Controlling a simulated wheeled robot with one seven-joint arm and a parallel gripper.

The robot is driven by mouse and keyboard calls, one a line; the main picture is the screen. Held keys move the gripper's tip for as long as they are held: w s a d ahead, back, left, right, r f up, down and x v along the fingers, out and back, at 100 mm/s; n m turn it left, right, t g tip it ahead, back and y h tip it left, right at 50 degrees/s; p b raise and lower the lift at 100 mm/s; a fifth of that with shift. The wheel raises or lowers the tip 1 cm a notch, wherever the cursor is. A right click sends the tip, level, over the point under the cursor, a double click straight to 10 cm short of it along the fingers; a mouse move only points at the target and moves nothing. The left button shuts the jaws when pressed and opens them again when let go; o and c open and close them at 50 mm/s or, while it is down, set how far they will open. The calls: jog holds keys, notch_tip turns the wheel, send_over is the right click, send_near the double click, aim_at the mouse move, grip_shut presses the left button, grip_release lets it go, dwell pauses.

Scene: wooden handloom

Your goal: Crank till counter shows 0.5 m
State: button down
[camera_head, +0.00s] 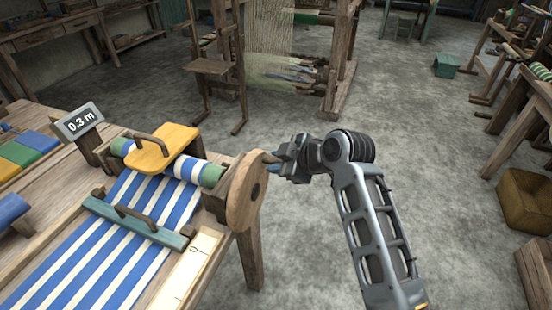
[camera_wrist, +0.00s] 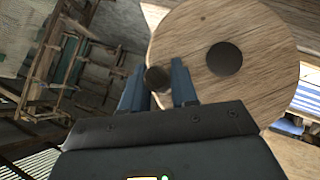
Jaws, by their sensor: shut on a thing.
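The counter (camera_head: 80,121) on a post at the left shows 0.3 m. The round wooden crank disc (camera_head: 246,190) stands upright at the right end of the cloth roller; it also fills the upper right of the wrist view (camera_wrist: 255,85), with a dark hub at its centre. My gripper (camera_head: 274,158) is at the disc's upper right edge. In the wrist view my gripper (camera_wrist: 158,85) has its two blue fingers shut on the dark crank knob (camera_wrist: 157,77), left of the hub. Blue and white striped cloth (camera_head: 100,255) runs from the roller (camera_head: 190,168) down the table.
A yellow board with a handle (camera_head: 165,148) lies over the roller. A teal bar with a handle (camera_head: 138,222) lies across the cloth. A wooden loom (camera_head: 345,60) stands behind. A brown basket (camera_head: 525,200) is at the right. The floor around my arm is clear.

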aim_at(268, 180)
jog(key=shift+w+d+f+m+g, duration=0.25)
jog(key=shift+w+f+m+g, duration=0.15)
jog(key=shift+w+f+g, duration=0.15)
jog(key=f+m+g+b, duration=0.1)
jog(key=g, duration=0.1)
jog(key=w+f+m+g+y+b, duration=0.1)
jog(key=f+b, duration=0.1)
jog(key=shift+d+f+g, duration=0.15)
jog(key=shift+f+g, duration=0.1)
jog(key=shift+g, duration=0.1)
jog(key=shift+f+b, duration=0.4)
jog(key=shift+f, duration=0.2)
jog(key=c, duration=1)
grip_release()
jog(key=shift+o, duration=0.2)
jog(key=v, duration=0.8)
jog(key=shift+b, duration=0.35)
